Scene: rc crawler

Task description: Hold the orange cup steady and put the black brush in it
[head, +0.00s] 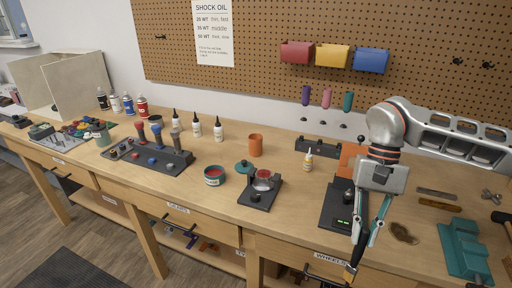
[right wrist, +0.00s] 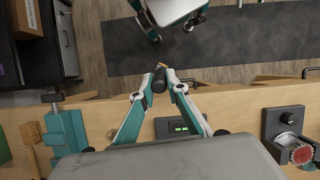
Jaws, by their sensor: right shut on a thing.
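The orange cup (head: 256,145) stands upright on the workbench, near the middle of the head view, with nothing seen sticking out of it. My right gripper (head: 358,254) is at the front edge of the bench, pointing down, well to the right of the cup and nearer to me. It is shut on the black brush (head: 350,275), which hangs below the fingertips at the bench's front edge. In the right wrist view the fingers meet on the brush's dark end (right wrist: 159,80); the rest of it is mostly hidden.
A teal vise (head: 465,248) is at right. Bare wood surrounds the orange cup's front.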

